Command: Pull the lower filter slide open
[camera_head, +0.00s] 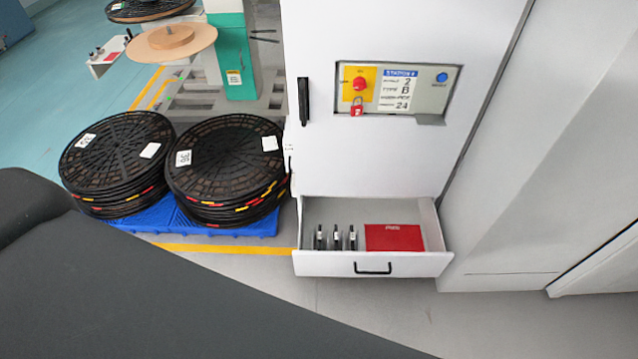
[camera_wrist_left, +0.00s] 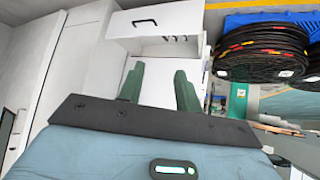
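No part marked as a filter slide can be made out. A white drawer (camera_head: 335,264) at the foot of the white cabinet (camera_head: 335,165) stands pulled out. It has a black handle (camera_head: 373,268) and holds three small dark upright items (camera_head: 336,238) and a red flat box (camera_head: 393,237). The drawer also shows in the left wrist view (camera_wrist_left: 172,22), upside down. My left gripper (camera_wrist_left: 159,68) is open and empty, its two green fingers apart in front of the white cabinet face and clear of the drawer handle. My right gripper is not in view.
A control panel (camera_head: 397,88) with a red padlock (camera_head: 357,107) sits on the cabinet, near a black door handle (camera_head: 303,101). Stacks of black reels (camera_head: 118,152) stand on a blue pallet (camera_head: 262,226) at left. My dark arm link covers the lower left.

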